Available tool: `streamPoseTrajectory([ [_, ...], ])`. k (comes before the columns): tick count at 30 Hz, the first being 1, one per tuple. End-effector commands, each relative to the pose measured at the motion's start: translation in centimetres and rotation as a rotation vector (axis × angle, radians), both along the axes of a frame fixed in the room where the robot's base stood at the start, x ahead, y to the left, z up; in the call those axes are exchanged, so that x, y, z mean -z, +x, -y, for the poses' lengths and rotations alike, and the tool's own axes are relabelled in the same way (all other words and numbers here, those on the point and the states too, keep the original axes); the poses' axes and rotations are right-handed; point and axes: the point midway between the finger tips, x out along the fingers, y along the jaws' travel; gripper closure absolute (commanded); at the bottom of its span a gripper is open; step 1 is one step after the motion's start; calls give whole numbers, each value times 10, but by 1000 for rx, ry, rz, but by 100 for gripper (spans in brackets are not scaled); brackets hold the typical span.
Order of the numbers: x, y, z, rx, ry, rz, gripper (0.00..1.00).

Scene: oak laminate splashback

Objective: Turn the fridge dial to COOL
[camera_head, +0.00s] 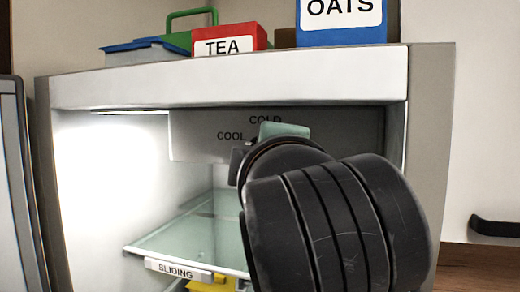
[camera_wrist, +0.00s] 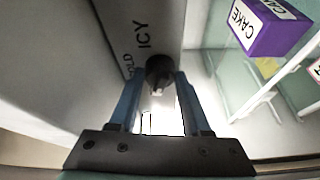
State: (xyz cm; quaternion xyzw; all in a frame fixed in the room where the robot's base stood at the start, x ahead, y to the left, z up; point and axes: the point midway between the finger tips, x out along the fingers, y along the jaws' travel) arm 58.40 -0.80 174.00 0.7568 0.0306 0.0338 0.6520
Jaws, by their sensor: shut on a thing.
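The fridge dial (camera_wrist: 159,69) is a small dark round knob on the grey panel under the fridge's ceiling. My gripper (camera_wrist: 162,88) has its two blue fingers shut on the dial, one on each side, in the wrist view. The words ICY and COLD are printed on the panel beside the dial there. In the head view the dial panel (camera_head: 195,140) shows COLD and COOL; my dark arm covers the dial and most of my gripper. I cannot tell which word the dial points to.
The fridge (camera_head: 230,82) stands open and lit. Inside are a glass shelf (camera_head: 185,238) with a SLIDING label and a purple CAKE box (camera_wrist: 262,25). A red TEA box (camera_head: 230,40), a blue OATS box (camera_head: 341,22) and a lidded grey container (camera_head: 146,52) stand on top.

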Motion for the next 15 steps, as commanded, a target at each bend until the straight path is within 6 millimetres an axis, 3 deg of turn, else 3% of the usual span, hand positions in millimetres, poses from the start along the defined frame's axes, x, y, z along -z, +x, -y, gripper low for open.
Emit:
streamPoseTrajectory([
  [11, 1, 0, 0, -1, -5, -3, 100],
  [12, 1, 0, 0, -1, -4, -4, 45],
  [15, 1, 0, 0, 0, -4, -3, 27],
])
